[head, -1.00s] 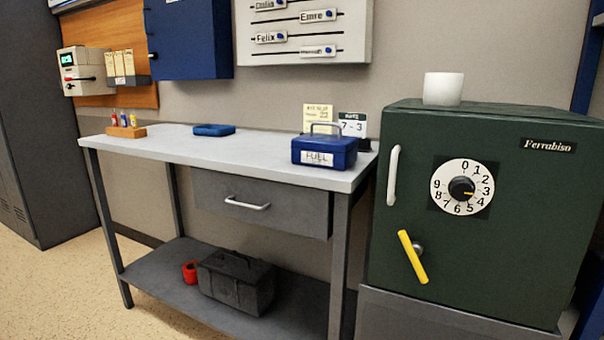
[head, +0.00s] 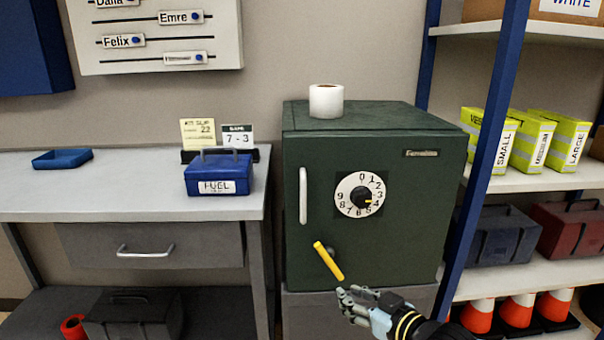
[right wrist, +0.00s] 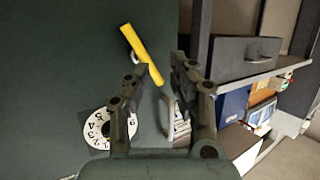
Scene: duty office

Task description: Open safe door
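The dark green safe (head: 420,235) stands right of the workbench, its door shut. On the door are a white numbered dial (head: 348,187) with a yellow pointer mark to the right near 3 and 4, a pale vertical pull (head: 303,195), and a slanted yellow lever handle (head: 328,260). My right gripper (head: 346,297) is open and empty, in front of the door just below the lever's lower end. In the right wrist view my right gripper (right wrist: 160,67) has its fingers spread, with the yellow lever (right wrist: 142,53) ahead of them and apparently apart. My left gripper is out of view.
A white roll (head: 326,101) stands on the safe. The workbench (head: 110,200) at left holds a blue FUEL box (head: 218,174), a "7 - 3" card (head: 238,136) and a yellow slip (head: 198,133). A blue-posted shelf (head: 490,130) stands close on the right.

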